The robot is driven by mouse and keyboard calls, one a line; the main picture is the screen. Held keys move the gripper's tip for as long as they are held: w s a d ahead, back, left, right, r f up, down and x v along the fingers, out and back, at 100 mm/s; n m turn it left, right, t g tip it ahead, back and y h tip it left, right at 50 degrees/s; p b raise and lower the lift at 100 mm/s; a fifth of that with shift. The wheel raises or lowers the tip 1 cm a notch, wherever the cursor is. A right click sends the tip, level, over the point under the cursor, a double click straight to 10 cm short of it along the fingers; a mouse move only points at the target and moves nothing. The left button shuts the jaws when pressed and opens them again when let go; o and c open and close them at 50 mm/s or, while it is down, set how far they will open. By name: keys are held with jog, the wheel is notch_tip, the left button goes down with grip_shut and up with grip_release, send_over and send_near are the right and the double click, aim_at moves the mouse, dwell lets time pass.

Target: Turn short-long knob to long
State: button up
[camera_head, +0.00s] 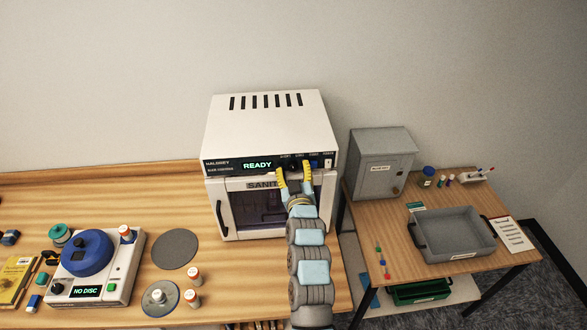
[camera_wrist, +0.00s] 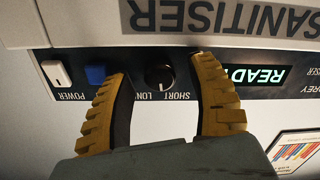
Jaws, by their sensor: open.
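The short-long knob (camera_wrist: 158,76) is a small round black dial on the dark control strip of the sanitiser (camera_head: 262,125). In the wrist view, which is upside down, the SHORT and LONG labels sit beside it. A light mark shows on the knob, but I cannot tell its exact setting. My gripper (camera_head: 294,169), with yellow ribbed fingers, is at the front of the panel. Its fingers are open, one on either side of the knob, with gaps between them and it. In the head view the fingers partly cover the knob area.
A blue button (camera_wrist: 96,74) and a white power switch (camera_wrist: 57,73) sit beside the knob, close to one finger. The lit READY display (camera_head: 257,166) is on the other side. The sanitiser door (camera_head: 258,208) is shut below. A grey cabinet (camera_head: 381,165) stands to the right.

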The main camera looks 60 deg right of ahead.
dwell(0.3)
grip_shut()
jog(key=shift+m+b, duration=0.8)
jog(key=shift+m, duration=0.4)
jog(key=shift+m+b, duration=0.9)
jog(key=shift+m, duration=1.6)
